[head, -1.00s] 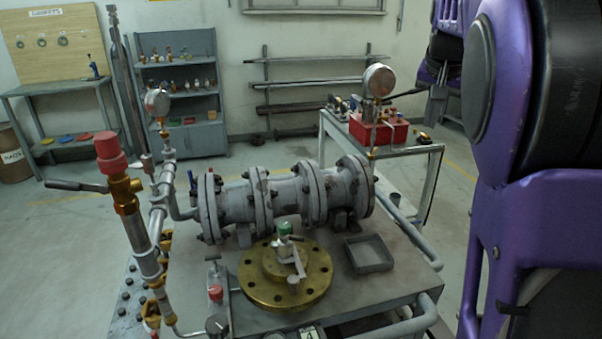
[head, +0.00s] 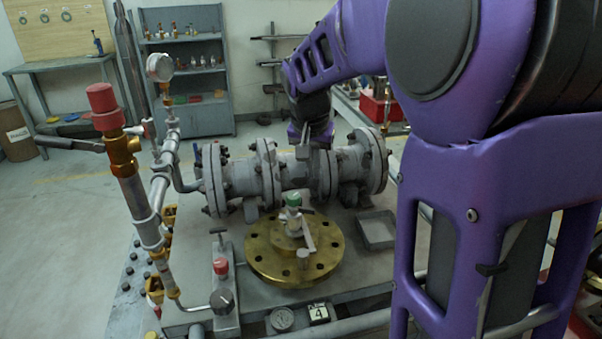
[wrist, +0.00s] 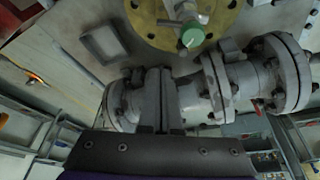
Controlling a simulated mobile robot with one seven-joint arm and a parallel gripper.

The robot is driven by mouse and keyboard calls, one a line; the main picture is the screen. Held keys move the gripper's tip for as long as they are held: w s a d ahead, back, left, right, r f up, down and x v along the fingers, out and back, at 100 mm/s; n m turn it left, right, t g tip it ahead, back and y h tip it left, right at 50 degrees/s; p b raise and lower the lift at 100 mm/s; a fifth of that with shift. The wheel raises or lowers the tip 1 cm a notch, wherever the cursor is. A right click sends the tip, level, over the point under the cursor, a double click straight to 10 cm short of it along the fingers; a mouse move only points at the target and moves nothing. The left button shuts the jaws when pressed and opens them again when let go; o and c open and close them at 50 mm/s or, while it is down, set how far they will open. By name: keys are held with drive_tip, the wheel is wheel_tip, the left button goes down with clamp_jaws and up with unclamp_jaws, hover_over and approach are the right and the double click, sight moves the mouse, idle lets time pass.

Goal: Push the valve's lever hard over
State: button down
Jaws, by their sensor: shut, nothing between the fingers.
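The valve is a round brass flange (head: 260,262) on the bench, with a green-capped stem (head: 293,199) at its centre. A pale lever (head: 309,238) runs from the stem toward the front and slightly right in the head view. The green cap (wrist: 192,37) also shows in the wrist view, at the top right of centre, with the brass flange (wrist: 226,24) around it. My gripper (head: 304,150) is above the grey pipe, behind the flange and apart from the lever. In the wrist view its two grey fingers (wrist: 159,72) lie together, shut and empty.
The grey flanged pipe (head: 243,178) crosses the bench behind the valve. A tall pipe with a red cap (head: 102,100) stands left. A square tray (head: 376,232) lies right of the flange. A red-knobbed fitting (head: 221,267) stands at front left.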

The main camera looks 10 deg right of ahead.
sight(301, 210)
drive_tip(key=x, duration=0.5)
drive_tip(key=b+x, duration=0.1)
drive_tip(key=x, duration=0.2)
drive_tip(key=shift+s+a, duration=0.2)
drive_tip(key=shift+s, duration=0.1)
drive_tip(key=shift+s+a, duration=0.4)
drive_tip(key=shift+s, duration=0.35)
drive_tip(key=shift+s+a, duration=0.35)
drive_tip(key=shift+s, duration=0.35)
drive_tip(key=shift+s+r+m, duration=0.1)
drive_tip(key=shift+m, duration=0.2)
